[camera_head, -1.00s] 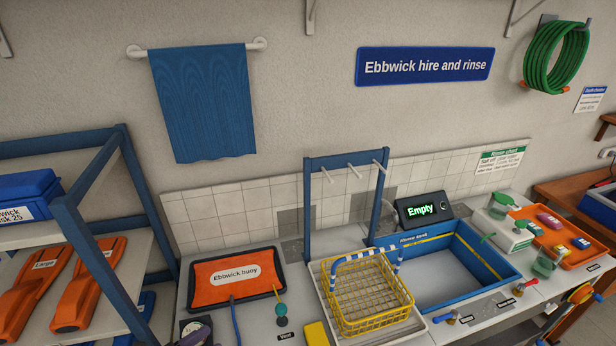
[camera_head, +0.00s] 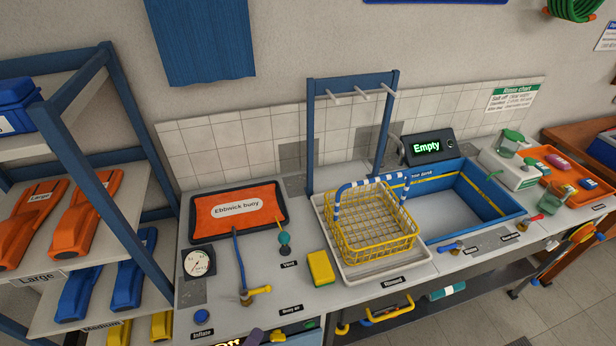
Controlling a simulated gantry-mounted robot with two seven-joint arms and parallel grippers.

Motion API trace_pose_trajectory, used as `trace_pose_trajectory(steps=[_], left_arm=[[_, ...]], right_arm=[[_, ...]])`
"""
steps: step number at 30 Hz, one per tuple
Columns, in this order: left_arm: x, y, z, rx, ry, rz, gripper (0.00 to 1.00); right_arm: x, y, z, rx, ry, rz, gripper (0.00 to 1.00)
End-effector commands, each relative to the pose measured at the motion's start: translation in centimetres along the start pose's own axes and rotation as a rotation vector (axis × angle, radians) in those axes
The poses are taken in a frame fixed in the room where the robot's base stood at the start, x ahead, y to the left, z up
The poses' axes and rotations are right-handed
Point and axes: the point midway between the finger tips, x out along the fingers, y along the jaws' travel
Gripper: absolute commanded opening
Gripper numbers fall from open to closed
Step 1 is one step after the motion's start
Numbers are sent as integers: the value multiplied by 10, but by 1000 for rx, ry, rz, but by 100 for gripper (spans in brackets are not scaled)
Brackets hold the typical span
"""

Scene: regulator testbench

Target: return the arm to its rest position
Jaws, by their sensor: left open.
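My right gripper is not in view.
The counter holds a round gauge (camera_head: 199,262), an orange buoy panel (camera_head: 238,209), a yellow sponge (camera_head: 320,268), a yellow basket (camera_head: 372,235) and a blue rinse tank (camera_head: 460,205). A blue-framed shelf (camera_head: 95,170) stands at the left. The display reads Empty.

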Motion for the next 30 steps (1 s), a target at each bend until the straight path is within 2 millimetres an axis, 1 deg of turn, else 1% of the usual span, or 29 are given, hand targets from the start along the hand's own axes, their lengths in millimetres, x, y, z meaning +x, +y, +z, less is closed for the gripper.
trace_pose_trajectory(steps=[1,3,5,6,9,12,14,16,18,20,21,22,23,26,27,30], left_arm=[[-8,10,1,-156,-37,78,63],[-21,20,6,-377,-96,196,63],[-36,28,11,-571,-159,293,63],[-46,33,15,-699,-209,353,63],[-74,39,22,-1003,-351,488,63],[-101,41,26,-1254,-505,592,63],[-116,45,25,-1377,-598,649,63],[-132,51,19,-1506,-709,710,63],[-146,62,13,-1618,-831,766,63],[-155,67,10,-1709,-928,784,63],[-157,57,12,-1757,-955,762,63],[-161,40,15,-1749,-948,763,63],[-163,31,17,-1747,-946,763,63],[-169,7,22,-1745,-945,764,63],[-172,-4,25,-1745,-944,764,63],[-178,-30,30,-1744,-944,764,63]], right_arm=[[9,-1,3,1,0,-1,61],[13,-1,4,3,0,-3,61],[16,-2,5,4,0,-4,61],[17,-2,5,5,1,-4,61],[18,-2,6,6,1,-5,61],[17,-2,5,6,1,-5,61],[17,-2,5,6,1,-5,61],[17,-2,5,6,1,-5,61],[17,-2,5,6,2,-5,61],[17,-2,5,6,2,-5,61],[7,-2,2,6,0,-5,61],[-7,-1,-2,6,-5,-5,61],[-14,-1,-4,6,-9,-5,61],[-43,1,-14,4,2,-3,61],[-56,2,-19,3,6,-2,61],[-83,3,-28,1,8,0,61]])
